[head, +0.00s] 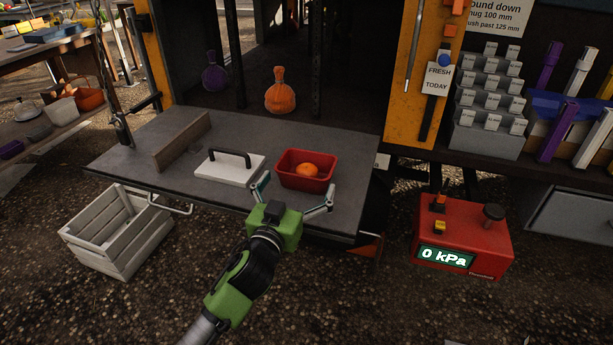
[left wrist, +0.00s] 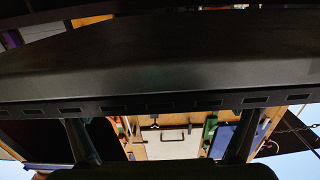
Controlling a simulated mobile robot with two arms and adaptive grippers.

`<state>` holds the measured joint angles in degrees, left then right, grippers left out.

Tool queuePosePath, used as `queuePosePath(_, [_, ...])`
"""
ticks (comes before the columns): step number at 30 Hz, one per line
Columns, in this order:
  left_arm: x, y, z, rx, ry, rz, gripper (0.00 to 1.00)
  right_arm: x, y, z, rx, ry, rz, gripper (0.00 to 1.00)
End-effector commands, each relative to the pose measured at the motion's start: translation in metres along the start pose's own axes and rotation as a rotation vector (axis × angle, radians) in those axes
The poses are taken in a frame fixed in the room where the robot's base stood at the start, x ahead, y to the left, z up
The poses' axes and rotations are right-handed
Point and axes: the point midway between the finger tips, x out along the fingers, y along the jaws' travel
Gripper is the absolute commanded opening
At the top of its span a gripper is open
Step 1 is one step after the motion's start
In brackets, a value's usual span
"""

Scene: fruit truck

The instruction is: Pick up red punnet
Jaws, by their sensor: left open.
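The red punnet (head: 291,181) stands upright on the dark fold-down counter (head: 215,210), near its front edge, with an orange fruit (head: 307,170) in it. My left gripper (head: 294,193) is open and empty at the front of the counter. Its fingers are spread to the left and right of the punnet's near side. I cannot tell whether either finger touches it. In the left wrist view a wide dark surface fills the middle, and I cannot make out the punnet. My right gripper is not in view.
A white board with a black handle (head: 228,174) lies just left of the punnet, close to my left finger. A brown wooden divider (head: 182,142) stands further left. A white crate (head: 118,230) and a red pressure box (head: 462,235) are on the ground.

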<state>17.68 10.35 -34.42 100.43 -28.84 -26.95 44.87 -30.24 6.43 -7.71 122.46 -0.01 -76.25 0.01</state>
Motion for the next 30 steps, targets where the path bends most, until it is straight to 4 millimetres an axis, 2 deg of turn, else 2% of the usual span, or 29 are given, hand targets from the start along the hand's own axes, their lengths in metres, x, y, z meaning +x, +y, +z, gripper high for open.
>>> queuePosePath(9, [0.042,0.0,0.002,0.002,0.001,0.0,1.0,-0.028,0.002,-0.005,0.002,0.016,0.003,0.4])
queuePosePath(19, [0.048,0.0,0.002,0.0,0.0,0.0,1.0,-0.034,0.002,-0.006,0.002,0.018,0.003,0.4])
queuePosePath(20, [0.048,0.0,0.002,0.0,0.0,0.0,0.95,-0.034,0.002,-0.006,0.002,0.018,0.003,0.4])
queuePosePath(23, [0.048,0.0,0.002,0.0,0.0,0.0,0.69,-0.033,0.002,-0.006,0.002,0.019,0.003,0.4])
queuePosePath(30, [0.048,-0.001,0.001,0.0,0.001,0.0,0.68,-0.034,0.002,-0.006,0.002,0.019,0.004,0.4])
